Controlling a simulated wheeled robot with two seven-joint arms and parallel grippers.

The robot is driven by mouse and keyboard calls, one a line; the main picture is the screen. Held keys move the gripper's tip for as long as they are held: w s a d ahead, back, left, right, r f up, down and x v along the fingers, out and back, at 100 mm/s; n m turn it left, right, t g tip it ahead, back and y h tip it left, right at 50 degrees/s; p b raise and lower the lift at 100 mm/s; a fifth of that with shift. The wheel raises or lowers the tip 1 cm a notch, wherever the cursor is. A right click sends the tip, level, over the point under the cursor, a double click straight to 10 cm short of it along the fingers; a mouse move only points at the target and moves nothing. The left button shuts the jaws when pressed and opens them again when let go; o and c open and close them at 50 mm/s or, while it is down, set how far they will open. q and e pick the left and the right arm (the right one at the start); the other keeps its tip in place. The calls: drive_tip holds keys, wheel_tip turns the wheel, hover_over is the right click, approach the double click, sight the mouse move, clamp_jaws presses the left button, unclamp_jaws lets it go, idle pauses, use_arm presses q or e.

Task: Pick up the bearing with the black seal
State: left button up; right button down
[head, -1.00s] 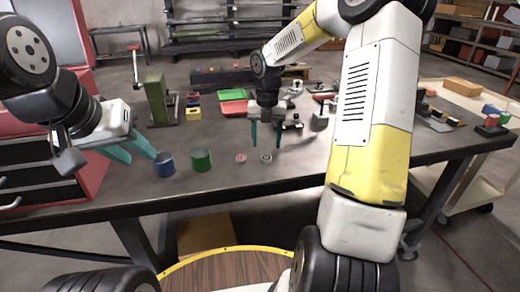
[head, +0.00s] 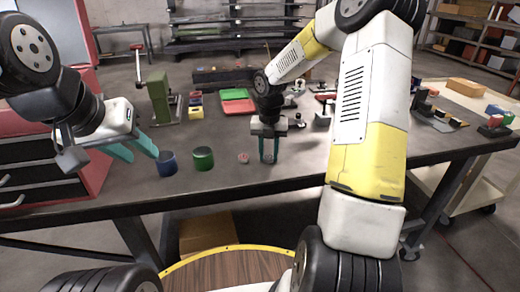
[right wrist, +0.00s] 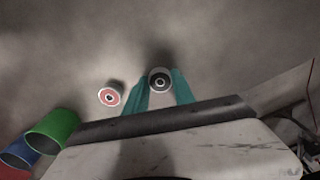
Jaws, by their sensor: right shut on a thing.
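The bearing with the black seal (right wrist: 160,82) sits between the fingertips of my right gripper (right wrist: 160,92) in the right wrist view. In the head view my right gripper (head: 269,158) points down at the tabletop, its teal fingers close together around the bearing, which is mostly hidden there. It is shut on that bearing. A second bearing with a red seal (head: 244,158) lies just to the left; it also shows in the right wrist view (right wrist: 110,96). My left gripper (head: 136,150) is open and empty above the left part of the table, near the blue cylinder.
A blue cylinder (head: 166,164) and a green cylinder (head: 203,158) stand left of the bearings. Red and green trays (head: 237,100), a green press (head: 160,97) and small coloured bins (head: 196,105) stand further back. The table's front edge is close to the bearings.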

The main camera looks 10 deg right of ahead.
sight(268, 157)
drive_tip(key=shift+r, duration=0.2)
drive_tip(key=shift+r, duration=0.25)
wheel_tip(268, 157, up, 3)
drive_tip(key=shift+s+a+f, duration=0.1)
drive_tip(key=shift+a, duration=0.05)
drive_tip(key=s+a, duration=0.3)
drive_tip(key=a, duration=0.1)
drive_tip(key=s+a+r, duration=0.1)
drive_tip(key=s+a, duration=0.2)
drive_tip(key=a, duration=0.1)
drive_tip(key=s+a, duration=0.4)
drive_tip(key=shift+r, duration=0.2)
drive_tip(key=shift+w+a, duration=0.1)
